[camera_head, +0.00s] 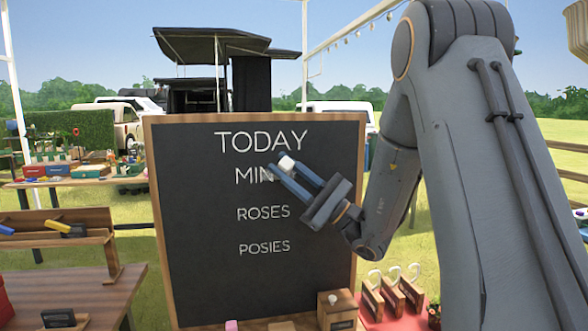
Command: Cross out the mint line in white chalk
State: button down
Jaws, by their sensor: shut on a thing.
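The chalkboard (190,230) stands upright in a wooden frame, with TODAY at the top and lines of white lettering below. The mint line (250,175) is the first under TODAY; its first letters show and its right end is hidden behind my gripper. My gripper (288,170) has blue fingers, comes in from the right, and is shut on a white chalk (286,163). The chalk appears in front of the mint line's right part. I cannot tell whether its tip touches the board.
The roses (264,213) and posies (264,247) lines lie below. At the board's foot are a pink piece (231,325) and a wooden box (337,311). A red stand with white hooks (395,300) is at right, a wooden table (95,295) at left.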

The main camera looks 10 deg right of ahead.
jog(key=shift+w+a+r, duration=0.1)
jog(key=shift+a, duration=3)
jog(key=shift+w+a, duration=0.1)
jog(key=shift+a, duration=3)
jog(key=shift+r, duration=0.1)
jog(key=shift+d+b, duration=1.1)
jog(key=shift+d, duration=6.55)
jog(key=shift+a, duration=7.65)
jog(key=shift+s, duration=0.1)
